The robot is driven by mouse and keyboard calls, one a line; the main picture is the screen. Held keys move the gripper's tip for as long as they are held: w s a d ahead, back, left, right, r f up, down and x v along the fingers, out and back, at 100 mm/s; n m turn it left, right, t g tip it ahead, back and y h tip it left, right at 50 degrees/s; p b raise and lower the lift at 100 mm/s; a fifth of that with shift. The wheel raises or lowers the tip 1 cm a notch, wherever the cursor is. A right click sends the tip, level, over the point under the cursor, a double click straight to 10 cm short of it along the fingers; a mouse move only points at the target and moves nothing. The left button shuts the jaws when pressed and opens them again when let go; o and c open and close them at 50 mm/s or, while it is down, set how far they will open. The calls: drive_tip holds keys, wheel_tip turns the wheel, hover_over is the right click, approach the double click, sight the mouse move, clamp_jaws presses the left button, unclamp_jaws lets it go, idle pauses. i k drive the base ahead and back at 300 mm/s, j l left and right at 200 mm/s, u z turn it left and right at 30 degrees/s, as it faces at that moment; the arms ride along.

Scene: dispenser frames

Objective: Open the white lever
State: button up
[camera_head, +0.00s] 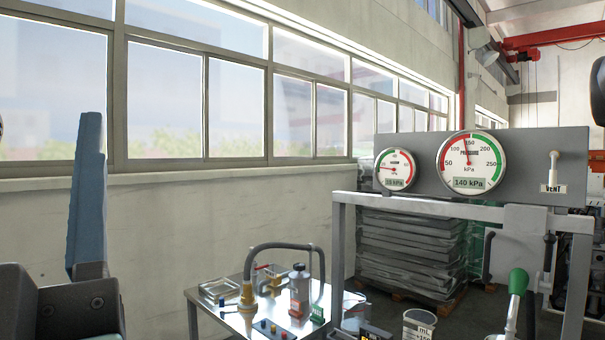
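The white lever (553,168) stands upright on the right part of the grey gauge panel (420,195). What looks like part of my gripper (87,195) is close to the camera at the far left: a blue upright finger on a dark grey body. It is well apart from the lever, and nothing shows in its grasp. Only one finger is in the picture, so its opening cannot be judged.
Two round gauges (395,169) (471,162) sit on the panel, reading 140 kPa on the larger. A metal frame (470,212) carries the panel. A green-handled lever (518,282) is below. A steel table (215,312) holds a hose, bottle and buttons. Wrapped stacks (410,245) stand behind.

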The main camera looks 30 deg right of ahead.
sight(553, 176)
drive_tip(key=l+z, duration=0.1)
drive_tip(key=z, duration=1.8)
drive_tip(key=i+l+u, duration=0.15)
drive_tip(key=u, duration=0.2)
drive_tip(key=i+l+u, duration=0.2)
drive_tip(key=u, duration=0.15)
drive_tip(key=i+l+u, duration=0.2)
drive_tip(key=u, duration=0.15)
drive_tip(key=l, duration=0.1)
